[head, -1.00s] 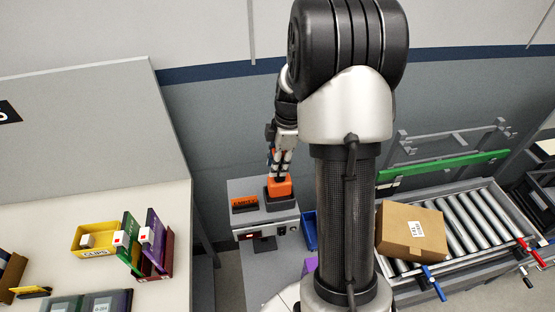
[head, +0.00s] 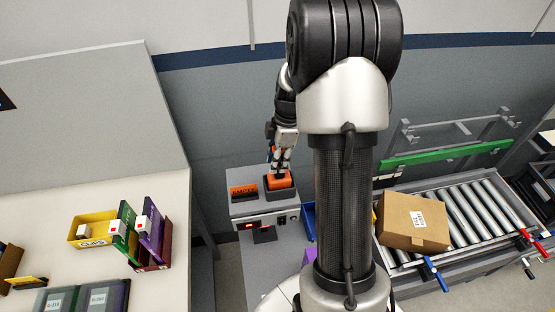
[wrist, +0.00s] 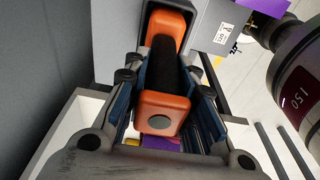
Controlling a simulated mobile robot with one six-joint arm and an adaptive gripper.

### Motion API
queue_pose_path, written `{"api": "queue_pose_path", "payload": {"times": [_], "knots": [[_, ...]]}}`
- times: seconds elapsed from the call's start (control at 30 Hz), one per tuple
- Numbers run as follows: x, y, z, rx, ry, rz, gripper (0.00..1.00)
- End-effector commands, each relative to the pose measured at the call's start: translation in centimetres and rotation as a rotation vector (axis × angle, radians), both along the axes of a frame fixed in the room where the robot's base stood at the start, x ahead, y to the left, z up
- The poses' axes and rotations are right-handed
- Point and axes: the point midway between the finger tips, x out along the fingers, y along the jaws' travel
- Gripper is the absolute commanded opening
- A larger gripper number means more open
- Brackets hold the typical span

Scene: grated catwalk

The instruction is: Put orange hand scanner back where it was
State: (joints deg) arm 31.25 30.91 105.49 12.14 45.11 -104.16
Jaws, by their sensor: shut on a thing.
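The orange hand scanner (wrist: 162,112) has a black grip between two orange ends. My gripper (wrist: 163,88) is shut on it, with blue-padded fingers on both sides of the grip. In the head view, my gripper (head: 281,163) points down over a grey stand (head: 262,208). The scanner's orange end (head: 278,178) sits at a dark cradle (head: 281,194) on top of the stand. In the wrist view the far orange end is framed by the dark cradle rim. I cannot tell whether it is fully seated.
An orange labelled block (head: 243,191) stands left of the cradle. A blue bin (head: 309,220) is right of the stand. A cardboard box (head: 412,221) rests on a roller conveyor (head: 490,215). A table at left holds a yellow bin (head: 90,231) and upright purple and green items (head: 140,232).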

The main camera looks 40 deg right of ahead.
Motion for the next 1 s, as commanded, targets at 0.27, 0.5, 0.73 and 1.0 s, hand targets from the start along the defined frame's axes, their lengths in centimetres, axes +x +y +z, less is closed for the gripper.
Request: {"api": "queue_pose_path", "payload": {"times": [0.27, 0.5, 0.73, 1.0], "knots": [[0.01, -0.01, -0.66, 0.000, 0.000, 0.000, 0.00], [0.01, -0.01, -0.96, 0.000, 0.000, 0.000, 0.27], [0.00, 0.00, -0.94, 0.000, 0.000, 0.000, 0.42], [0.00, 0.00, -0.95, 0.000, 0.000, 0.000, 0.48]]}}
